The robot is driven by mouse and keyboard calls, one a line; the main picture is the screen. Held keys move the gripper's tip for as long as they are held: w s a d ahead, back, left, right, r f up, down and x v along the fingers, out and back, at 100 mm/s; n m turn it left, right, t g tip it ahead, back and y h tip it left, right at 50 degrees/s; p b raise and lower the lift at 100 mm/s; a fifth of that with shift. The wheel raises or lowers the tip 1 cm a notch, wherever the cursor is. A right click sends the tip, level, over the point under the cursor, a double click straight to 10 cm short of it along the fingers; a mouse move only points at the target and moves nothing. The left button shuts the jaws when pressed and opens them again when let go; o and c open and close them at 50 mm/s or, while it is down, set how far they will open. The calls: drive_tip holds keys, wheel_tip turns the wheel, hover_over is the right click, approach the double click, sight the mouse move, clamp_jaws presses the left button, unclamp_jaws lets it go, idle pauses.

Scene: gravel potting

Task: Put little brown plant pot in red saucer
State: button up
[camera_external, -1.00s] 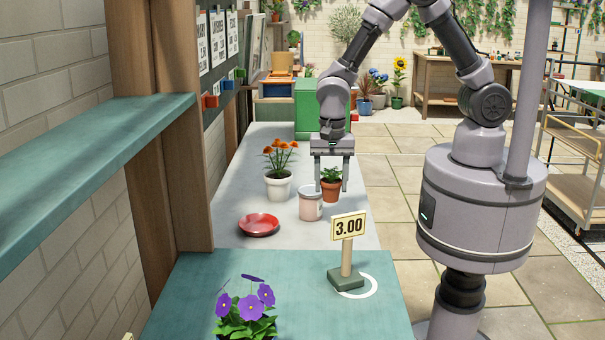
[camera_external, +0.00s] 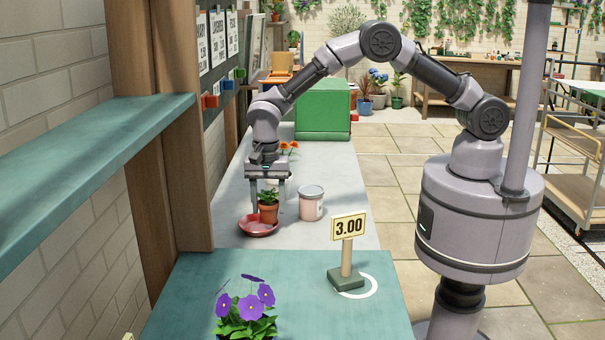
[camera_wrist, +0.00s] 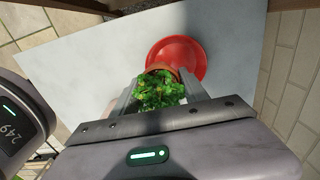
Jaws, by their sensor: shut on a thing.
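The little brown plant pot (camera_external: 268,213) holds a small green plant and is upright between the fingers of my gripper (camera_external: 267,205). My gripper is shut on it. In the external view the pot overlaps the right part of the red saucer (camera_external: 250,230) on the grey bench. In the wrist view the saucer (camera_wrist: 190,48) shows beyond the plant (camera_wrist: 160,90), and the pot's rim (camera_wrist: 163,68) overlaps its near edge. I cannot tell whether the pot's base touches the saucer.
A pale pink and white container (camera_external: 311,203) stands right of my gripper. Orange flowers (camera_external: 289,147) show partly behind my arm. A green box (camera_external: 323,110) is at the back.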

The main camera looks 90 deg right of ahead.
drive_tip(key=shift+f+b, duration=0.25)
drive_tip(key=shift+b, duration=0.05)
drive_tip(key=o, duration=1.5)
drive_tip(key=s+r+n+t+p, duration=0.1)
drive_tip(key=s+r+n+p, duration=0.25)
drive_tip(key=r, duration=1.85)
drive_tip(key=s+d+r+n+t+y, duration=0.15)
drive_tip(key=s+r+n, duration=0.25)
drive_tip(key=s+r, duration=0.8)
drive_tip(key=s+f+n+t, duration=0.1)
drive_tip(key=s+n, duration=0.1)
drive_tip(key=s, duration=0.4)
drive_tip(key=s+f+n+t, duration=0.1)
drive_tip(key=s+n, duration=0.1)
drive_tip(key=s, duration=0.4)
drive_tip(key=s+f+n+t+p, duration=0.1)
drive_tip(key=s+n, duration=0.1)
drive_tip(key=s, duration=0.4)
drive_tip(key=shift+a+f+y, duration=0.1)
drive_tip(key=shift+a+y, duration=0.05)
drive_tip(key=shift+y, duration=0.1)
